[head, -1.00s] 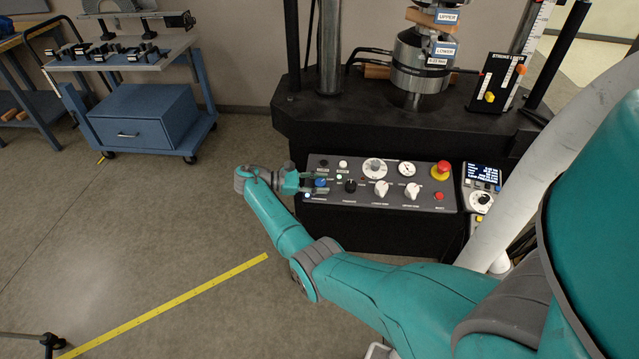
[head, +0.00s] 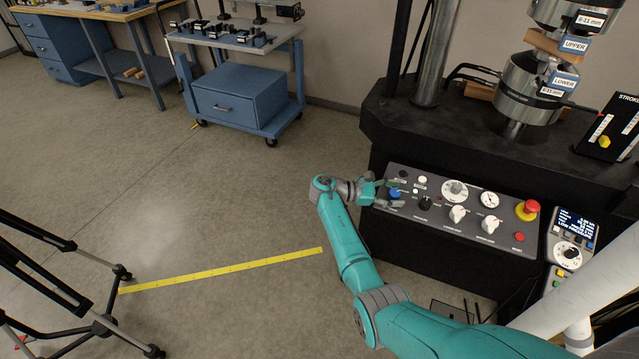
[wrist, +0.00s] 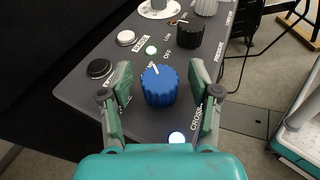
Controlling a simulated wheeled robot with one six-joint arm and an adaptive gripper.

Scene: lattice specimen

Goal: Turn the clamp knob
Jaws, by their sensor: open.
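The sloped control panel (head: 513,238) carries several knobs. My gripper (head: 388,194) is open at its left end, with one finger on each side of a blue knob (head: 395,193). In the wrist view my gripper (wrist: 167,82) shows gaps between the fingers and the blue knob (wrist: 159,88), whose white pointer aims up and slightly left. Beyond it is a black knob (wrist: 188,38) marked LOW and OFF. Two white knobs, one (head: 458,214) left of the other (head: 490,225), stand farther right.
A red emergency button (head: 527,210) and a handheld display unit (head: 571,240) are at the panel's right. The machine's grips (head: 530,90) are behind. A blue cart (head: 240,100) stands back left, a black tripod (head: 100,300) front left. The floor between is clear.

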